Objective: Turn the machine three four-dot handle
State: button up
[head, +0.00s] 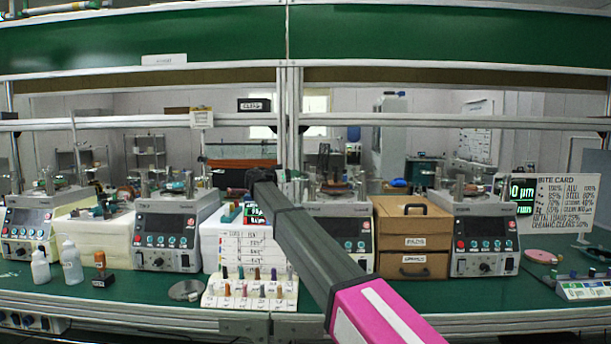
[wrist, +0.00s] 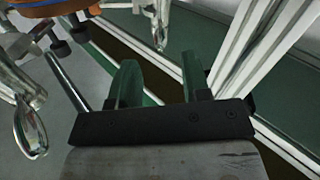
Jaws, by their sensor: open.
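Several lapping machines stand in a row on the green bench in the head view. The third from the left, machine three (head: 360,228), is partly hidden behind my arm. Metal posts and a round plate show on its top. My gripper (head: 262,180) is at the upper left of this machine in the head view. In the wrist view my gripper (wrist: 160,82) is open, with two greenish fingers apart and nothing between them. A shiny metal looped part (wrist: 30,125) shows at the left, and another metal part (wrist: 158,25) beyond the fingers. I cannot make out four dots on any handle.
Other machines (head: 165,235) stand either side. A wooden drawer box (head: 413,240) is right of machine three. A rack of coloured pegs (head: 250,290) is in front at left. Bottles (head: 71,262) stand at far left. A frame post (head: 290,110) rises behind my arm.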

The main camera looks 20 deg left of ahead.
aim_at(303, 173)
jog(key=x, duration=0.7)
grip_shut()
